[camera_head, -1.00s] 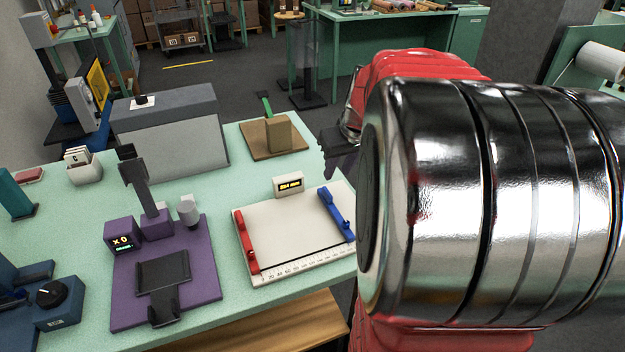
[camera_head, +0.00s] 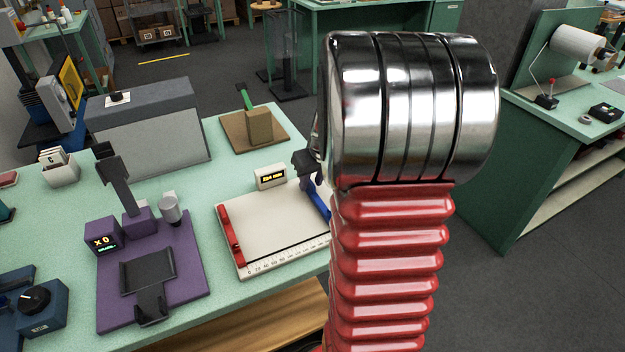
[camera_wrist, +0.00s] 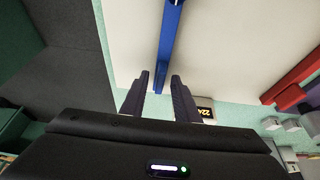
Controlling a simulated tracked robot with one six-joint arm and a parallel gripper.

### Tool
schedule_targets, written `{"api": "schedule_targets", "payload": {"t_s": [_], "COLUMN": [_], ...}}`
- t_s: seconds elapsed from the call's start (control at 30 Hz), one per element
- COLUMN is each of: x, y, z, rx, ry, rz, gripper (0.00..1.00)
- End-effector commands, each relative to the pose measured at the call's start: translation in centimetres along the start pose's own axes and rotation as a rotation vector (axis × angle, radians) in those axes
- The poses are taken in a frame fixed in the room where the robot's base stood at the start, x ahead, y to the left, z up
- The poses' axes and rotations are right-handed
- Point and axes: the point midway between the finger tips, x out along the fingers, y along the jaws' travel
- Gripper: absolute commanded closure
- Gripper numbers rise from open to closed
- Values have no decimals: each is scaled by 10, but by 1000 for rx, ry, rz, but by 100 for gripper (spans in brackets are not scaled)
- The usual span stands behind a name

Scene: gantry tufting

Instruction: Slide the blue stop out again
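The blue stop (camera_head: 317,204) is a long bar on the right side of the white measuring board (camera_head: 262,218). My arm hides part of it in the head view. My dark gripper (camera_head: 308,170) is by the bar's far end. In the wrist view, my gripper (camera_wrist: 160,76) is open, with its two fingers apart. The blue stop (camera_wrist: 171,42) runs down the picture, and its end appears between the fingertips with gaps at both sides. I cannot tell how high the fingers are above it. The red stop (camera_head: 231,238) lies along the board's left side.
A small white display box (camera_head: 270,176) stands at the board's back edge; it also shows close right of the fingers in the wrist view (camera_wrist: 206,103). A purple stand (camera_head: 190,290) is left of the board. A brown block on a board (camera_head: 258,126) stands behind.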

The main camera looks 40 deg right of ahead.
Motion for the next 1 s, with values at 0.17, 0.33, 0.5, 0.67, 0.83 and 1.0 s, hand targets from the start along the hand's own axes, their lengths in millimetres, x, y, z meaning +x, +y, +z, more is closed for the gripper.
{"api": "schedule_targets", "payload": {"t_s": [0.17, 0.33, 0.5, 0.67, 0.83, 1.0], "x": [1, 0, 0, 0, 0, 0], "y": [0, 0, 0, 0, -1, -1], "z": [0, 0, 0, 0, 0, 0], "rx": [0, -1, -1, -1, -1, -1], "ry": [0, 0, 0, 0, 0, 0], "rz": [0, 0, 0, 0, 0, 0], "gripper": [72, 78, 90, 100, 100, 100]}}
